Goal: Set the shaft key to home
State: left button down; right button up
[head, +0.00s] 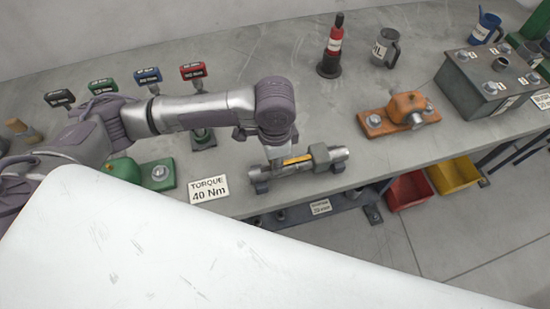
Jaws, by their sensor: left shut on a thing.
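A grey metal shaft (318,168) lies across dark supports near the front edge of the bench. A yellow-orange strip (298,160), which looks like the shaft key, shows on its upper side. My left gripper (278,165) points down at the left part of the shaft and is shut on it, just left of the strip. The fingertips are small and partly hidden by the wrist. No home mark can be made out. My right gripper is not in view.
A sign reading "TORQUE 40 Nm" (208,189) stands left of the shaft. An orange fixture (400,113) and a dark grey box (485,82) stand to the right. Red (408,190) and yellow (455,174) bins sit below the edge. Bare bench lies behind the shaft.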

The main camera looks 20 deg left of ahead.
aim_at(293, 163)
pick_arm(q)
jog(key=shift+w+d+p, duration=0.35)
jog(key=shift+w+d, duration=0.3)
jog(key=shift+d, duration=0.35)
jog(key=shift+w+d+p, duration=0.3)
jog(key=shift+w+d, duration=0.35)
jog(key=shift+d, duration=0.3)
jog(key=c, duration=1.3)
grip_release()
jog(key=shift+c, duration=0.2)
jog(key=o, duration=0.4)
jog(key=shift+w+d, duration=0.1)
jog(key=shift+d, duration=0.05)
jog(key=shift+r, duration=0.25)
notch_tip(293, 163, up, 12)
jog(key=shift+f, duration=0.25)
